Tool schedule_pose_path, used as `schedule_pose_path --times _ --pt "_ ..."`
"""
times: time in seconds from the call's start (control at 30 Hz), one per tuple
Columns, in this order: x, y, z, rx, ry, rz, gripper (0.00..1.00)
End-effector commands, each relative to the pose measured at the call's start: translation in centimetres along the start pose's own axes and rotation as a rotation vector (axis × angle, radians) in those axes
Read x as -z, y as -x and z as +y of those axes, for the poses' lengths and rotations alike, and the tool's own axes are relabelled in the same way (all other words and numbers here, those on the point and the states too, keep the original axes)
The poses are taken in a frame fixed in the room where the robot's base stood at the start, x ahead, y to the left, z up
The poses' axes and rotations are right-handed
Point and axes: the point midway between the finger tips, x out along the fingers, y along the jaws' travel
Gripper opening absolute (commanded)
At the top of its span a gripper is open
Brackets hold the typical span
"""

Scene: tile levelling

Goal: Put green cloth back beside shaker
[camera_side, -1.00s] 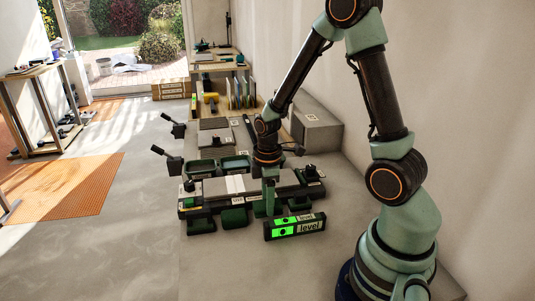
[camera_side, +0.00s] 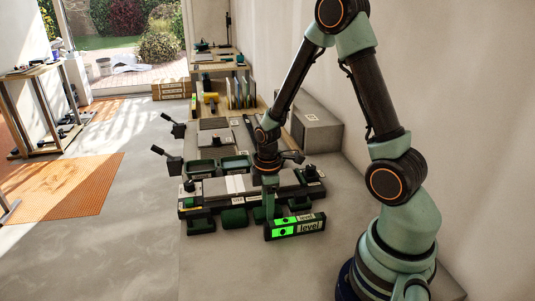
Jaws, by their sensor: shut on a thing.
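My gripper (camera_side: 268,192) hangs over the front of the bench, right of the middle of the long grey tile. It is shut on a narrow green piece (camera_side: 269,206) that hangs down behind the left part of the level display. I cannot tell for sure that this piece is the green cloth, as it is small and partly hidden. I cannot make out a shaker among the small items.
The level display (camera_side: 309,227), with lit green panels, stands in front. A grey tile (camera_side: 218,188) lies behind it, with small dark green trays (camera_side: 234,217) along its front. Dark green bins (camera_side: 200,167) stand beyond. A grey block (camera_side: 318,130) is at the wall.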

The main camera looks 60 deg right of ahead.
Motion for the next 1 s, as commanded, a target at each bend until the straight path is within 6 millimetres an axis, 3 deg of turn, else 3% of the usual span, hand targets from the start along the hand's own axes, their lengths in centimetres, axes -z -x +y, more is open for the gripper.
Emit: schedule_pose_path --times 0.4,0.43,0.5,0.67,0.73,1.0 --pt "0.02 -0.15 0.03 -0.001 0.000 0.001 0.02" --pt "0.02 -0.15 0.03 -0.001 0.000 0.001 0.67" --pt "0.02 -0.15 0.03 -0.001 0.000 0.001 0.90" --pt "0.01 -0.14 0.04 -0.001 0.000 0.001 0.90" --pt "0.01 -0.15 0.05 -0.002 -0.001 0.001 1.00" --pt "0.03 0.11 0.16 -0.005 -0.002 0.003 1.00"
